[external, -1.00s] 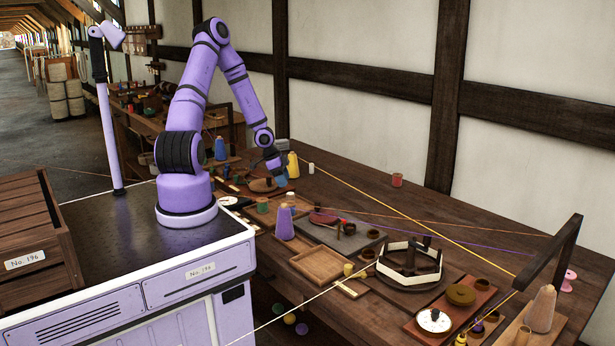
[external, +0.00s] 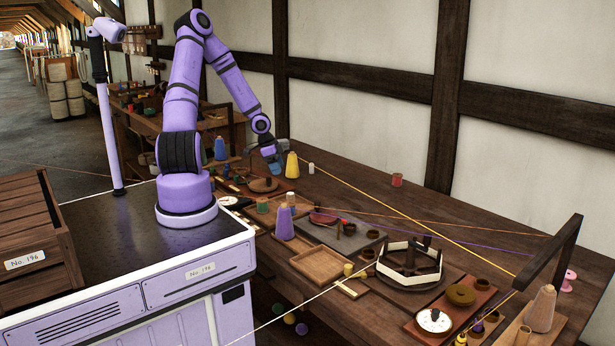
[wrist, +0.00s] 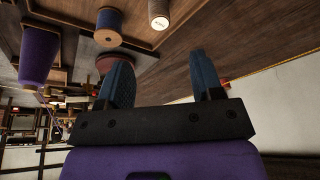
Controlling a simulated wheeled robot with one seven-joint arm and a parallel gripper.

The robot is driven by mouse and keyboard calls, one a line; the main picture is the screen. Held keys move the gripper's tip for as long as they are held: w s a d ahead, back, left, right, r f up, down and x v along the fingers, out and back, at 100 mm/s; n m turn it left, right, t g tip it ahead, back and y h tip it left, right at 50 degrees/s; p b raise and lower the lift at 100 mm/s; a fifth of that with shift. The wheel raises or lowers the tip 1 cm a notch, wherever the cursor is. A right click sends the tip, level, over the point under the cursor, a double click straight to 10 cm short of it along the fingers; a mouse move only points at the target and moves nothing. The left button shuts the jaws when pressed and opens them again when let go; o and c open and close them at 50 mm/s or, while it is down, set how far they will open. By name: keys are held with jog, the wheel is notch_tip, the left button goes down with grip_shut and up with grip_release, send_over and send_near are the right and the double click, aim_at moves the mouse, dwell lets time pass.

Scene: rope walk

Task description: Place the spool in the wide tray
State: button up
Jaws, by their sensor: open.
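A blue spool with pale wooden ends (wrist: 109,25) stands at the top of the upside-down wrist view, beyond and apart from my fingers. I cannot surely match it to a thing in the external view. A shallow, empty wooden tray (external: 320,264) lies on the bench in front of the purple cone; I cannot be sure it is the wide one. My gripper (external: 275,168) hangs over the far part of the bench, left of the yellow cone. In the wrist view its blue fingers (wrist: 163,80) are spread, with nothing between them.
A purple cone (external: 284,225), a yellow cone (external: 292,166) and a green spool (external: 262,206) stand near the arm. Taut threads cross the bench. Bare bench lies around the red spool (external: 397,180).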

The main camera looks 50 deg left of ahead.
jog(key=s+d+r+n+y, duration=0.2)
jog(key=s+r+y, duration=0.15)
jog(key=r, duration=0.75)
jog(key=s+d+r+n+y, duration=0.2)
jog(key=s+r+n+y, duration=0.15)
jog(key=r, duration=0.75)
jog(key=s+d+r+n+t+h, duration=0.1)
jog(key=s+d+r+h, duration=0.1)
jog(key=s+d+r, duration=0.2)
jog(key=s+d+r+n+t+h, duration=0.1)
jog(key=s+d+r, duration=0.3)
jog(key=s+r, duration=0.4)
jog(key=s+n+h, duration=0.1)
jog(key=s, duration=0.2)
jog(key=shift+s+r, duration=0.35)
